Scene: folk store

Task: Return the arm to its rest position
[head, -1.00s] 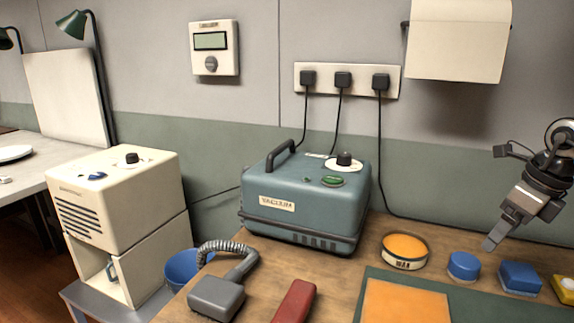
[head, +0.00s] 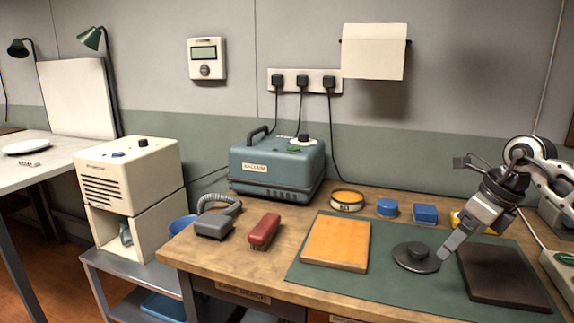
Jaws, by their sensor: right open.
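My right gripper (head: 446,252) comes in from the right on its jointed arm (head: 515,165). It is open and nothing shows between its fingers. My left gripper is out of view.
The green mat (head: 385,285) also bears an orange board (head: 336,242) and a dark brown slab (head: 500,276).

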